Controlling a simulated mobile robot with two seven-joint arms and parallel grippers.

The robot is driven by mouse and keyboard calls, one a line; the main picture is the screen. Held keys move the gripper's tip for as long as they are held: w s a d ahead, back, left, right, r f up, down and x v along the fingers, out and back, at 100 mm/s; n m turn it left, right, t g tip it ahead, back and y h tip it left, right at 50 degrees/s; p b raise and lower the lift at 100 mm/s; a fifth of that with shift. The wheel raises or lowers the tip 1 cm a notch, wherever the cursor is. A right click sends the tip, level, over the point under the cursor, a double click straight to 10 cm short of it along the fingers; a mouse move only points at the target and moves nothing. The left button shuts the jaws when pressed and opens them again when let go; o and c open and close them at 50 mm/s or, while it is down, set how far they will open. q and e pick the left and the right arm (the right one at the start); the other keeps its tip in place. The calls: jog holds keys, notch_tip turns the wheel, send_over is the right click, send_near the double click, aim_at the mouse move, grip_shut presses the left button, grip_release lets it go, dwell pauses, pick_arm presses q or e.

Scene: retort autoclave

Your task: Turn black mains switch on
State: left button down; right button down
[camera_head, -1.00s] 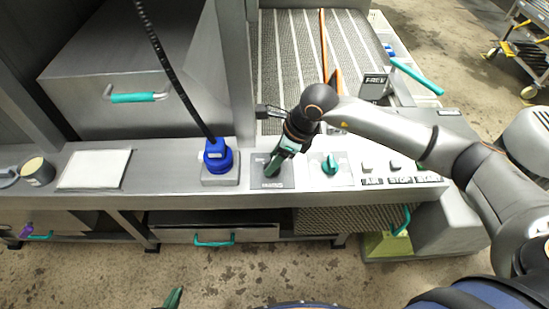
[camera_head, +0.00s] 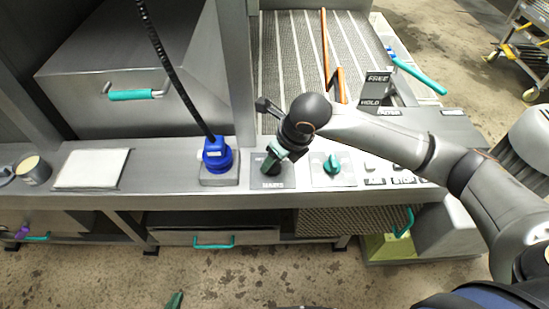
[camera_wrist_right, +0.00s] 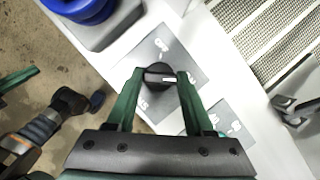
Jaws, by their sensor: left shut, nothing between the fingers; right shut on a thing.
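The black mains switch (camera_wrist_right: 160,76) is a round knob with a white mark, on a grey labelled plate (camera_head: 272,184) on the front ledge. In the head view my right gripper (camera_head: 270,166) hides the knob. In the right wrist view its two green fingers (camera_wrist_right: 158,82) are shut on the knob from both sides. My left gripper (camera_head: 174,300) shows only as a green tip at the bottom edge of the head view, shut and empty, away from the ledge.
A blue plug (camera_head: 216,156) with a black cable stands left of the switch plate. A green knob (camera_head: 332,164) is close on the right, with labelled buttons (camera_head: 402,181) beyond. A white sheet (camera_head: 91,169) and a cup (camera_head: 34,170) are at left.

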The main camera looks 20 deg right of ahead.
jog(key=shift+c, duration=1.4)
grip_release()
jog(key=shift+r, duration=0.1)
jog(key=v, duration=1.2)
jog(key=shift+s, duration=0.2)
jog(key=shift+d+r, duration=0.1)
jog(key=shift+d, duration=0.05)
